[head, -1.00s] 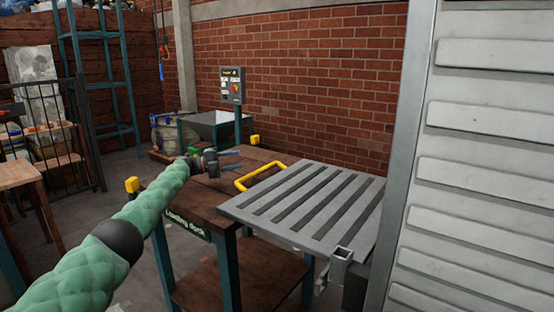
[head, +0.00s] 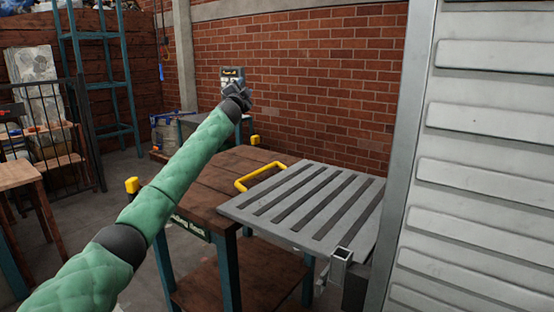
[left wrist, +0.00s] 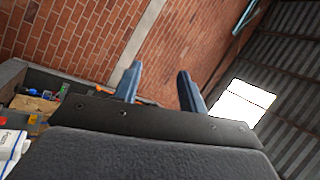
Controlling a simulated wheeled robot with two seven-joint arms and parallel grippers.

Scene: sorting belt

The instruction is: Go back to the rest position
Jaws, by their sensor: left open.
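My left arm comes in from the lower left in the head view, and my left gripper (head: 242,84) is raised in front of the control box on the brick wall. In the left wrist view its two blue fingers (left wrist: 157,88) stand apart with nothing between them, so it is open and empty. The fingers are hard to make out in the head view. My right gripper is in neither view.
The loading dock table (head: 182,192) stands below my arm, its top bare. A slotted grey metal plate (head: 285,232) and a yellow handle (head: 242,183) are at its right. A grey ribbed panel (head: 485,120) fills the right side. A wooden table (head: 15,174) is at left.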

